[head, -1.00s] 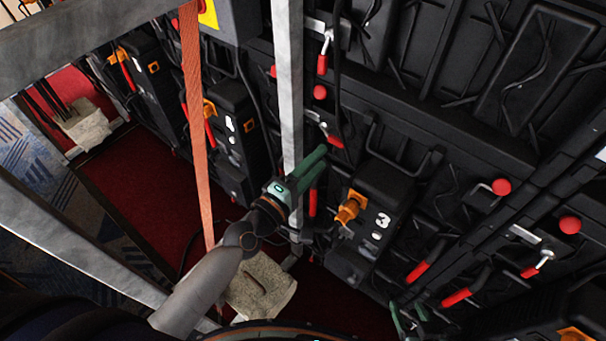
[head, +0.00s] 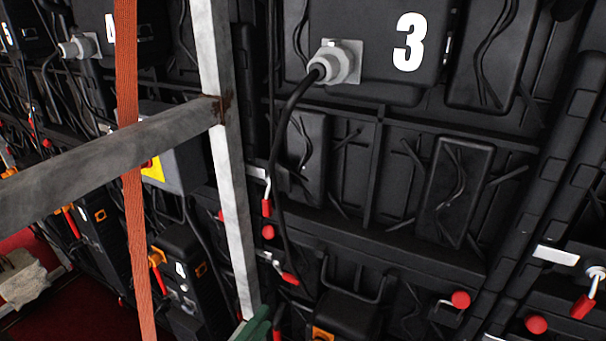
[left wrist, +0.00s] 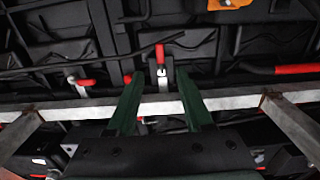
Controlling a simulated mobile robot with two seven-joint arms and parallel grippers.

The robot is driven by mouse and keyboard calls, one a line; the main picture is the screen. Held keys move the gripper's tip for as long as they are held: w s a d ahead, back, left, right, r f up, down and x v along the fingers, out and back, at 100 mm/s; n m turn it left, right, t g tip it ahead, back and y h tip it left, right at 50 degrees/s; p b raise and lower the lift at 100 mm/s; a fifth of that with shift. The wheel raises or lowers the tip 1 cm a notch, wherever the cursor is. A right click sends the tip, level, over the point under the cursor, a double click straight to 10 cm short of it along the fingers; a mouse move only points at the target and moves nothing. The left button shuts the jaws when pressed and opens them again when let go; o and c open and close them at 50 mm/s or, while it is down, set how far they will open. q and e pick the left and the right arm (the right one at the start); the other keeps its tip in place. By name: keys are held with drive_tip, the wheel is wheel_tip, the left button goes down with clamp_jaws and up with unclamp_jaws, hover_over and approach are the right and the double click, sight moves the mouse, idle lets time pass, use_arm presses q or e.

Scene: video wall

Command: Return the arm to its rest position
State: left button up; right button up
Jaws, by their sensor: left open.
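My left gripper (head: 256,326) shows only as green finger parts at the bottom edge of the head view, by the foot of the upright metal post. In the left wrist view its two green fingers (left wrist: 160,95) are spread apart with nothing held between them. They point at a grey metal bar (left wrist: 235,103) that crosses the view, with the black panel backs beyond. Whether the fingers touch the bar, I cannot tell. Most of the left arm is out of the head view. My right gripper is in neither current view.
The upright post (head: 224,170) joins a slanting metal bar (head: 100,163) on the left. An orange strap (head: 130,180) hangs in front. Behind stand black panels with red-handled levers (head: 267,207), a box marked 3 (head: 378,45) and a hanging black cable (head: 279,150).

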use_arm(q)
drive_tip(key=s+a+f+m+g+y+p, duration=0.1)
drive_tip(key=s+a+f+m+g+y, duration=0.1)
drive_tip(key=s+f+m, duration=0.5)
drive_tip(key=s+a+f+m+g+y+p, duration=0.2)
drive_tip(key=s+f+m+g, duration=0.3)
drive_tip(key=f, duration=0.5)
drive_tip(key=s+a+m, duration=0.1)
drive_tip(key=s+m, duration=0.1)
drive_tip(key=m, duration=0.1)
drive_tip(key=shift+a+m, duration=0.25)
drive_tip(key=shift+m, duration=0.05)
drive_tip(key=shift+r, duration=0.1)
